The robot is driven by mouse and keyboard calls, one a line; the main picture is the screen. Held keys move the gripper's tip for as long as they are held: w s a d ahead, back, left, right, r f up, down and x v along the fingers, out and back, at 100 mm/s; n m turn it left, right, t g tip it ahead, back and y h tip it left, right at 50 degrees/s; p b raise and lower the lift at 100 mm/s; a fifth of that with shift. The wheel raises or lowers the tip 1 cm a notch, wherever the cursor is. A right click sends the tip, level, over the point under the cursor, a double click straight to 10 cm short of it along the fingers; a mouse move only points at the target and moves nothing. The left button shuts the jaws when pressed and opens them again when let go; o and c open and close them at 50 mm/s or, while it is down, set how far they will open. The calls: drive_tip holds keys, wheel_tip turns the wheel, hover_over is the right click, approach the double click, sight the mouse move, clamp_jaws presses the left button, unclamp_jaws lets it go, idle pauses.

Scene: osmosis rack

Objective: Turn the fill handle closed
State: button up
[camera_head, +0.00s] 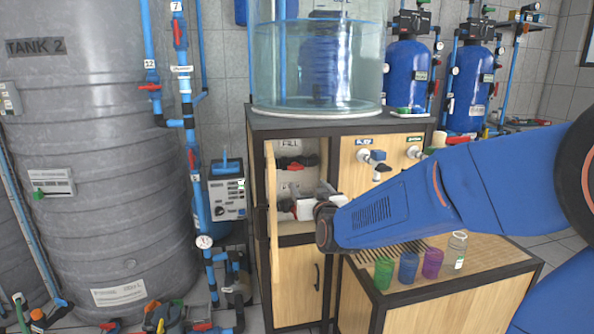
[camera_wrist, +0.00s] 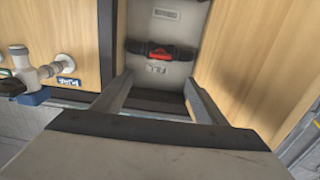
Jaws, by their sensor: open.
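The open cabinet compartment has a panel labelled FILL (camera_head: 291,143). Below that label is a red and black fill handle (camera_head: 297,163), lying roughly horizontal. A second dark handle is partly hidden lower down by my gripper (camera_head: 300,200). In the wrist view, a red and black handle (camera_wrist: 158,53) lies crosswise on the grey panel, ahead of my gripper (camera_wrist: 158,84). I cannot tell which of the two handles this is. My fingers are spread apart, empty, and show no contact with the handle.
The open cabinet door (camera_head: 272,200) stands left of my gripper. Taps (camera_head: 372,156) protrude from the wooden front at right. Coloured cups (camera_head: 408,267) stand on the lower bench. A clear water tank (camera_head: 320,65) sits on top.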

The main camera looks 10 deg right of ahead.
sight(296, 168)
drive_tip(key=w, duration=1.6)
drive_tip(key=shift+w, duration=0.35)
drive_tip(key=c, duration=1.1)
drive_tip(key=shift+o, duration=0.2)
